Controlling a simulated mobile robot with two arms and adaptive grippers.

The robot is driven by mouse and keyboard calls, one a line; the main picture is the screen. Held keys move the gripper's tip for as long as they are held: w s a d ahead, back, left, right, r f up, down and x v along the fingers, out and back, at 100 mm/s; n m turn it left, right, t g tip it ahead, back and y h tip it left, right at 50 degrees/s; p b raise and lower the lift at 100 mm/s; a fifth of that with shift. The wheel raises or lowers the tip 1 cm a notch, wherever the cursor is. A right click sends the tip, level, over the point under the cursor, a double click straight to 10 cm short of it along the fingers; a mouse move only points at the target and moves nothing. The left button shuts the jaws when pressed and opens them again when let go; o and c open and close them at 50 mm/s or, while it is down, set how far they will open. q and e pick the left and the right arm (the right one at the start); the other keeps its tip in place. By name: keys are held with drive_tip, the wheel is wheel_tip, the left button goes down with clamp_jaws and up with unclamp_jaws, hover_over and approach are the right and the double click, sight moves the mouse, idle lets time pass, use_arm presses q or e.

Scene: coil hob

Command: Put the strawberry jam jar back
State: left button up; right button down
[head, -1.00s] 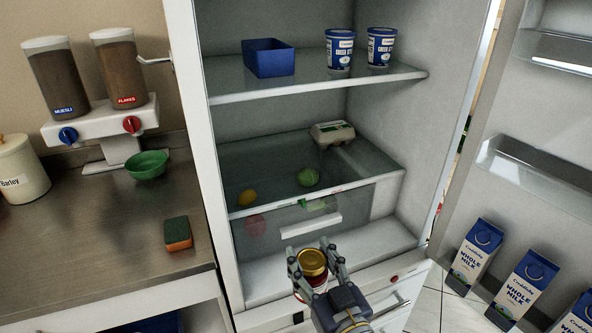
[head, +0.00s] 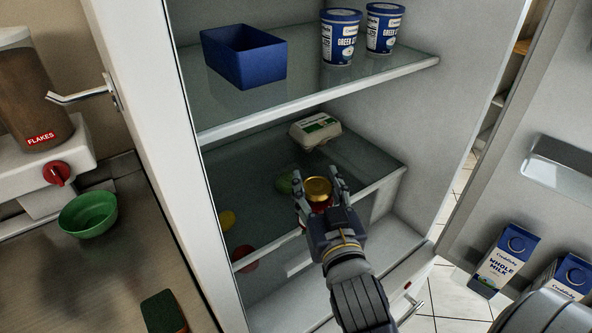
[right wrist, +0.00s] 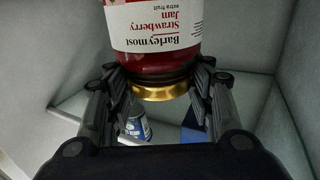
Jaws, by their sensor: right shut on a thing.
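The strawberry jam jar (head: 318,190) has a gold lid and red contents. In the right wrist view the jar (right wrist: 160,25) shows its white "Strawberry Jam" label, upside down in the picture. My right gripper (head: 321,196) is shut on the jar, its fingers on both sides near the lid. It holds the jar in front of the open fridge, around the height of the lower glass shelf (head: 365,160). Whether the jar is past the shelf's front edge is hard to tell. My left gripper is not in view.
The upper glass shelf (head: 310,85) carries a blue bin (head: 243,58) and two yogurt tubs (head: 341,38). An egg carton (head: 315,130) sits on the lower shelf. The open door with milk cartons (head: 503,262) stands right. A green bowl (head: 88,214) is on the counter left.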

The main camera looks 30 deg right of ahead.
drive_tip(key=shift+w+d+b, duration=0.1)
drive_tip(key=shift+w+b, duration=0.35)
drive_tip(key=shift+b, duration=0.6)
drive_tip(key=x, duration=0.3)
drive_tip(key=shift+w, duration=0.3)
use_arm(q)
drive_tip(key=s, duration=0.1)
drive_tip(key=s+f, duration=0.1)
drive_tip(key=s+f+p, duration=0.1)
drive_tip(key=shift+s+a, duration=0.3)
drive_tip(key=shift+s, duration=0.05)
use_arm(e)
drive_tip(key=w+d+f, duration=0.2)
drive_tip(key=w+f, duration=0.2)
drive_tip(key=w, duration=0.5)
drive_tip(key=shift+w+f, duration=0.3)
drive_tip(key=shift+w, duration=0.05)
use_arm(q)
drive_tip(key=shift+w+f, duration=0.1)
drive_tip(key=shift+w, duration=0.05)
use_arm(e)
drive_tip(key=shift+f, duration=0.1)
drive_tip(key=c, duration=0.7)
unclamp_jaws()
drive_tip(key=shift+f, duration=0.15)
drive_tip(key=shift+c, duration=0.2)
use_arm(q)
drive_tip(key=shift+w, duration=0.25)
